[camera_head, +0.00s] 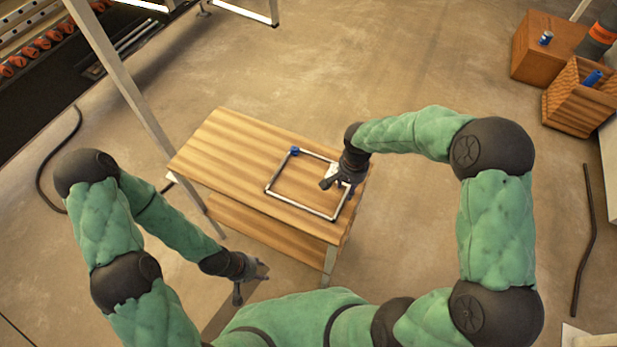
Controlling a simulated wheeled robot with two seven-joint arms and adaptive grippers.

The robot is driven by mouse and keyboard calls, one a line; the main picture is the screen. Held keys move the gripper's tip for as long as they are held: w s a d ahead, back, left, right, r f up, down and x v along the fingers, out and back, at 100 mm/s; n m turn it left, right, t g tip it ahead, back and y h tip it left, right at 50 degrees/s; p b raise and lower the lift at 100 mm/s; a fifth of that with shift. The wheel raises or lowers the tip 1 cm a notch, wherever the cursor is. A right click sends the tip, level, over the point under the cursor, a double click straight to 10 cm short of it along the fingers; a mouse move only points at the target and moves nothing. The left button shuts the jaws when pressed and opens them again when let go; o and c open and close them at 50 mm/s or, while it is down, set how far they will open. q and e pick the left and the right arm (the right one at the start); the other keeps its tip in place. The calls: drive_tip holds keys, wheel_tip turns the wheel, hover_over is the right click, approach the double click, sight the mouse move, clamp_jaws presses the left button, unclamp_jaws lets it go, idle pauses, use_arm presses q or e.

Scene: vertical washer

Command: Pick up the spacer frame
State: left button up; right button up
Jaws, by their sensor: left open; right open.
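The spacer frame (303,207) is a thin, light-coloured rectangle lying on the right part of the wooden table (222,148). It has a blue piece at its far left corner. My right gripper (329,182) is open over the frame's right side, with its fingers at or just above that side. I cannot tell whether it touches the frame, and it hides part of that side. My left gripper (252,283) is open and empty, low in front of the table and apart from the frame.
Wooden boxes (546,48) stand at the far right with small blue items. A metal post (128,85) rises by the table's left end. A dark machine with orange parts (38,48) is at the upper left. A black hose (583,240) lies on the right floor. The table's left half is clear.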

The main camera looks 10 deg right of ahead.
wheel_tip(320, 180, down, 2)
drive_tip(key=shift+f, duration=0.1)
clamp_jaws()
drive_tip(key=shift+r, duration=0.2)
